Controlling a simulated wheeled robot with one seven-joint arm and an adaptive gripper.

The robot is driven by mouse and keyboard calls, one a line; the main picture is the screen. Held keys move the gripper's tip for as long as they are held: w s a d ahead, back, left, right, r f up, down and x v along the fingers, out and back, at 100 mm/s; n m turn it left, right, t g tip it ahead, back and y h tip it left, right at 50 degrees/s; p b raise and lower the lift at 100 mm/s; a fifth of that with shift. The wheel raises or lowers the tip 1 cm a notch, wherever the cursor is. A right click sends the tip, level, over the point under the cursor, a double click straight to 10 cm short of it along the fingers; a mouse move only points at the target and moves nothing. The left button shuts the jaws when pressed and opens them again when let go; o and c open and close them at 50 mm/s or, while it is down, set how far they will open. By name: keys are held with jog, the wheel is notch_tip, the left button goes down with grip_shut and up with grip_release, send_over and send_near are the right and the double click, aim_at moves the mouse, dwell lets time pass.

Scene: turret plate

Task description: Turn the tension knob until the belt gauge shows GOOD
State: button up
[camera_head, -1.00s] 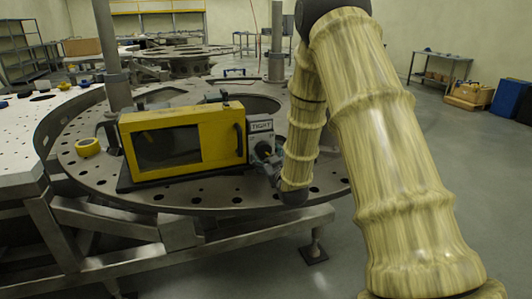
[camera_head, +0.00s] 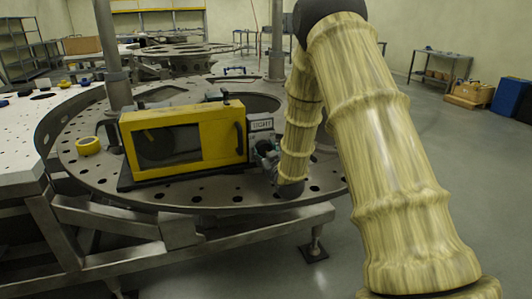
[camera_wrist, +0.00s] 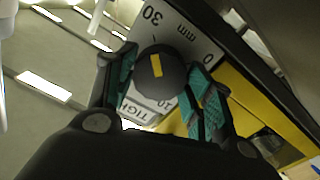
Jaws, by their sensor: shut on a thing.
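The tension knob (camera_wrist: 160,72) is dark and round with a yellow mark, seen in the wrist view in front of a pale panel. My gripper (camera_wrist: 167,82) has its teal-padded fingers on both sides of the knob and is shut on it. The belt gauge panel (camera_wrist: 192,38) bears "30", "mm" and "0". In the head view my gripper (camera_head: 266,152) is at the panel, and the knob is hidden there.
A yellow machine housing (camera_head: 224,128) with a dark window stands directly left of the panel on the round turret plate (camera_head: 215,198). A grey post (camera_head: 108,50) rises behind. Open floor lies right of the plate.

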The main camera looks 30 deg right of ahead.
jog(key=shift+n, duration=0.3)
jog(key=n+b, duration=0.2)
jog(key=n, duration=0.2)
jog(key=shift+f, duration=0.1)
jog(key=shift+n+b, duration=0.8)
jog(key=shift+n, duration=1.4)
jog(key=o, duration=1)
jog(key=shift+o, duration=0.2)
jog(key=shift+s, duration=0.1)
